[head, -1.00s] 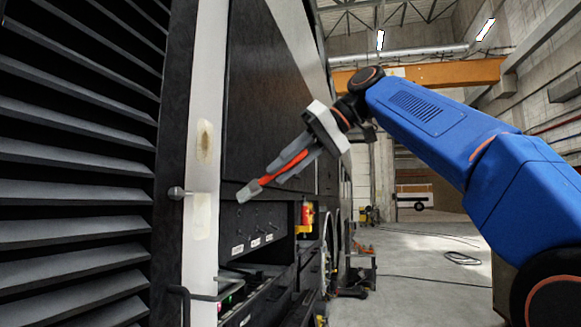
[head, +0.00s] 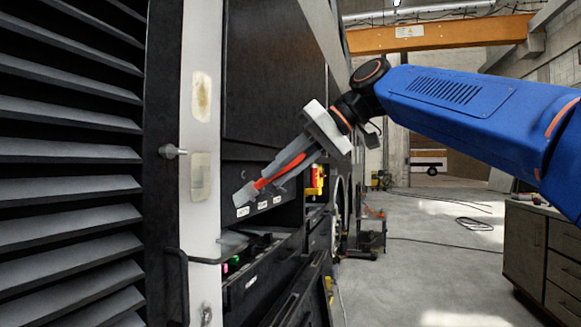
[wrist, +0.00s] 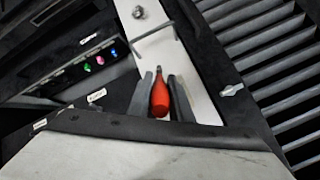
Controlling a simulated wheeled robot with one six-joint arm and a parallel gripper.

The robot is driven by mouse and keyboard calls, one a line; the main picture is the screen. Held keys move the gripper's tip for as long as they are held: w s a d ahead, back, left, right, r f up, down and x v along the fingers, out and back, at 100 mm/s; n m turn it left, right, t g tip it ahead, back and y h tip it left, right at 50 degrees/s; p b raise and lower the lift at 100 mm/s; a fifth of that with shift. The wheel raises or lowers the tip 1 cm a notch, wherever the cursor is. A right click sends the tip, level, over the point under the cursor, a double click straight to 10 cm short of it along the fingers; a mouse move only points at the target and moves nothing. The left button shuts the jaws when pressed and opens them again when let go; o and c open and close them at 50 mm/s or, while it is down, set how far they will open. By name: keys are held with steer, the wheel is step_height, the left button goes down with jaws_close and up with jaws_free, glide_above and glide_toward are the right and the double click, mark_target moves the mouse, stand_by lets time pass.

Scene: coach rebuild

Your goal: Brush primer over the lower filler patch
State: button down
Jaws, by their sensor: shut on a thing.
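The lower filler patch (head: 201,177) is a pale beige rectangle on the white vertical post (head: 203,230) in the head view. A second, yellower patch (head: 202,97) sits above it on the same post. My gripper (head: 287,172) is shut on a brush (head: 242,194) with a red handle and a pale grey head. The brush points left and downward. Its head is right of the lower patch and slightly below it in the picture, apart from it. The wrist view shows the red handle (wrist: 160,97) between the fingers, with the white post beyond; the brush head is not clear there.
A louvred black panel (head: 60,160) stands left of the post, with a knob (head: 172,151) beside the lower patch. An open drawer (head: 255,280) with coloured buttons lies below the brush. A cabinet (head: 540,250) stands at the right; the floor between is mostly clear.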

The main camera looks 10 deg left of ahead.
mark_target(251, 185)
steer(key=shift+w+a, duration=0.15)
steer(key=shift+a, duration=1.25)
steer(key=shift+w+a, duration=0.1)
steer(key=shift+a, duration=1.9)
